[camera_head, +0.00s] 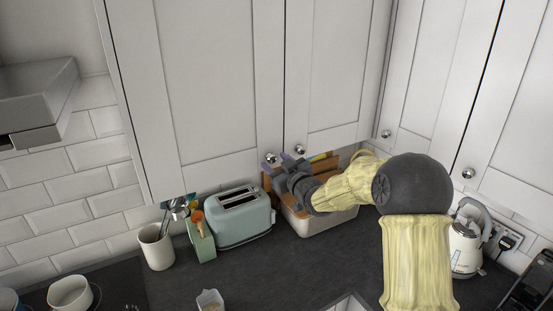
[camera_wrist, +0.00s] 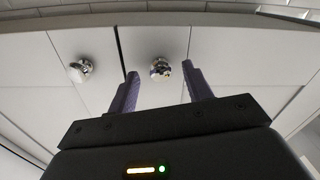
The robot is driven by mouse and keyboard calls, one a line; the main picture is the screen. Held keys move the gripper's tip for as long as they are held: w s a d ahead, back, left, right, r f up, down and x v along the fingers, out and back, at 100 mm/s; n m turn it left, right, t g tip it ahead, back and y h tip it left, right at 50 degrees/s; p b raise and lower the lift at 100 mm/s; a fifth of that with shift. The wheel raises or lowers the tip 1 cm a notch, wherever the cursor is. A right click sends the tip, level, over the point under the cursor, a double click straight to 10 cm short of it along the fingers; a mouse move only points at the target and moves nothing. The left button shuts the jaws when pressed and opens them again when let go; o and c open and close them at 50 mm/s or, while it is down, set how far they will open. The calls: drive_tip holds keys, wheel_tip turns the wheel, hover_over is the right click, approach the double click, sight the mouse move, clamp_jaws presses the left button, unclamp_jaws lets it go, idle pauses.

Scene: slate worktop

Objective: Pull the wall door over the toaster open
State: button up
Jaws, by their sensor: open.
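The pale wall door over the toaster (camera_head: 200,85) is closed, with a round metal knob (camera_head: 270,158) at its lower right corner. The mint toaster (camera_head: 243,226) stands on the worktop below. My gripper (camera_head: 278,161) reaches up to this knob, its purple fingers apart. In the wrist view, which looks inverted, the knob (camera_wrist: 160,68) appears between the open fingertips of my gripper (camera_wrist: 160,77). Whether the fingers touch the knob cannot be told. The neighbouring door's knob (camera_wrist: 80,70) lies left of the fingers there.
The neighbouring closed door (camera_head: 330,75) has its own knob (camera_head: 299,149) close by. Below my gripper stands a cream bin (camera_head: 325,222) with boards behind it. A utensil cup (camera_head: 156,248) is left of the toaster; a kettle (camera_head: 466,249) stands right. Dark worktop (camera_head: 300,265) is clear in front.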

clamp_jaws()
drive_tip(key=shift+w, duration=0.1)
drive_tip(key=shift+f+b, duration=0.1)
drive_tip(key=shift+b, duration=0.2)
